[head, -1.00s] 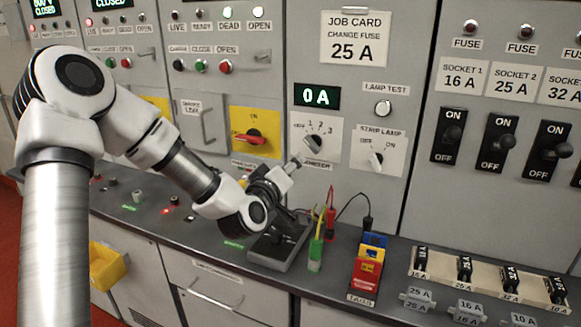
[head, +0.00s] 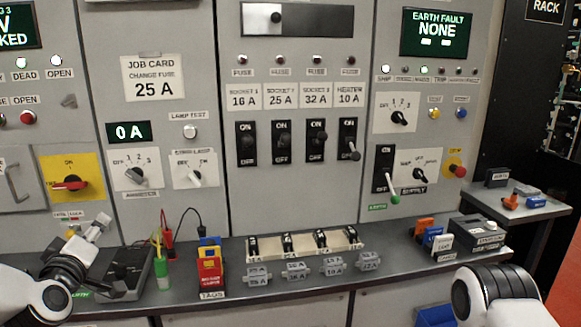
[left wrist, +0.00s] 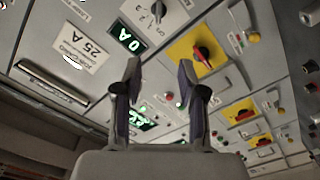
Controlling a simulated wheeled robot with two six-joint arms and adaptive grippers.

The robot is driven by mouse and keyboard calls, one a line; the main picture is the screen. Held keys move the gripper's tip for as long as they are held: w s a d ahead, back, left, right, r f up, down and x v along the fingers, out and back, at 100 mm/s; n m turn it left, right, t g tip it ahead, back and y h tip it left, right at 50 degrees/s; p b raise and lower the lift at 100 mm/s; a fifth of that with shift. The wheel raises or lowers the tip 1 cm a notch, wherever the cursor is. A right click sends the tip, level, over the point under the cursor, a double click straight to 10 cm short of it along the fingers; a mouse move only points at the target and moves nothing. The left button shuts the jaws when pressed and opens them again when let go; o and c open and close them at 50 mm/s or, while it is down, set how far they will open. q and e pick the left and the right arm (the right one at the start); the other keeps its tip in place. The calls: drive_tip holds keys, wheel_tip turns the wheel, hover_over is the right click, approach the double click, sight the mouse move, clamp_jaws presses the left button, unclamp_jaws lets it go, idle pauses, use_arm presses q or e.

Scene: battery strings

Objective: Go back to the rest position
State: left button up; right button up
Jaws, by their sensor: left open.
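My left gripper (head: 95,228) shows at the lower left in the head view, raised in front of the grey panel near the left end of the bench top (head: 215,307). In the left wrist view its two fingers (left wrist: 159,69) stand apart with nothing between them, and they point up toward the panel. No held object shows. At the lower right of the head view, part of my right arm shows as a white and black joint. My right gripper is out of view.
A dark meter box (head: 128,268) stands close beside my left gripper, with red and green probes near it. A tag holder (head: 211,276), fuse rack (head: 300,243) and several grey fuses line the bench. A grey box (head: 478,233) stands near my right arm.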

use_arm(q)
drive_tip(key=s+d+f+m+g+h, duration=0.1)
drive_tip(key=s+d+f+m+g, duration=0.15)
drive_tip(key=f, duration=0.75)
drive_tip(key=s+d+f+m+g+h, duration=0.1)
drive_tip(key=s+d+f+g, duration=0.2)
drive_tip(key=f, duration=0.7)
drive_tip(key=s+d+f+m+g+h, duration=0.1)
drive_tip(key=s+d+f+m+g, duration=0.2)
drive_tip(key=f, duration=0.7)
drive_tip(key=s+d+f+m+g, duration=0.1)
drive_tip(key=s+d+f+g, duration=0.1)
drive_tip(key=s+f, duration=0.3)
drive_tip(key=s+d+f+m+g+h, duration=0.1)
drive_tip(key=s+d+f+m+g, duration=0.1)
drive_tip(key=s, duration=1)
drive_tip(key=s+d+f+m+g, duration=0.1)
drive_tip(key=s+d+f+g, duration=0.3)
drive_tip(key=s+f, duration=0.4)
drive_tip(key=shift+s+d+m+g, duration=0.2)
drive_tip(key=shift+s+m+g, duration=0.15)
drive_tip(key=shift+s+g, duration=0.15)
